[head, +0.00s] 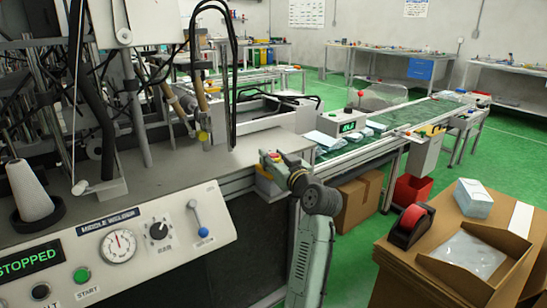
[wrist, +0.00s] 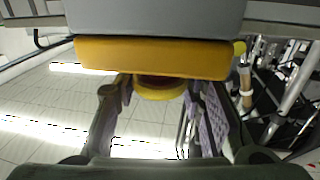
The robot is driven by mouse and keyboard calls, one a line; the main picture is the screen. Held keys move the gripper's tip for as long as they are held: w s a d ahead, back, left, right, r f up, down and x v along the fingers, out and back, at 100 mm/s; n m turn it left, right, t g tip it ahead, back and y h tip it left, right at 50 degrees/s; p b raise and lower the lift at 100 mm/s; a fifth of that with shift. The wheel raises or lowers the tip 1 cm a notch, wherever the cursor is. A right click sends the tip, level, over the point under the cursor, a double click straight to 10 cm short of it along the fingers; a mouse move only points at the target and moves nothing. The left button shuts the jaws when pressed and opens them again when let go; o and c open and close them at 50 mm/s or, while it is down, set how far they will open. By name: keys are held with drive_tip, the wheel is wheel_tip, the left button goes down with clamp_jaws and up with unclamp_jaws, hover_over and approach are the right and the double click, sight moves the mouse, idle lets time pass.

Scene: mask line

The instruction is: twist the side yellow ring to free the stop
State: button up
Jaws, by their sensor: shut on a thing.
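The side yellow ring (wrist: 160,93) shows in the wrist view under a yellow-and-grey box (wrist: 150,57), with a dark red part of the stop (wrist: 158,80) between ring and box. My gripper (wrist: 160,88) has one finger on each side of the ring and is shut on it.
The machine panel (head: 120,245) has a dial, knob, lever, green start button and a display (head: 30,262) reading "STOPPED". A conveyor (head: 400,122) runs behind my arm. A cardboard box (head: 358,200) is on the floor, and cartons with a tape dispenser (head: 410,225) stand at right.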

drive_tip(key=m+h+p, duration=0.1)
drive_tip(key=h, duration=0.1)
drive_tip(key=m+t+h+p, duration=0.1)
drive_tip(key=h, duration=0.1)
drive_tip(key=shift+a+r+m, duration=0.15)
drive_tip(key=shift+m, duration=0.25)
drive_tip(key=m+h+p, duration=0.1)
drive_tip(key=m+h, duration=0.1)
drive_tip(key=h, duration=0.1)
drive_tip(key=shift+t+h+p, duration=0.35)
drive_tip(key=shift+t+h, duration=0.05)
drive_tip(key=m+h, duration=0.2)
drive_tip(key=shift+f+h, duration=0.2)
drive_tip(key=shift+h, duration=0.2)
drive_tip(key=shift+m+g+h+b, duration=0.3)
drive_tip(key=shift+m+h+b, duration=0.4)
drive_tip(key=shift+h, duration=0.5)
drive_tip(key=o, duration=1.2)
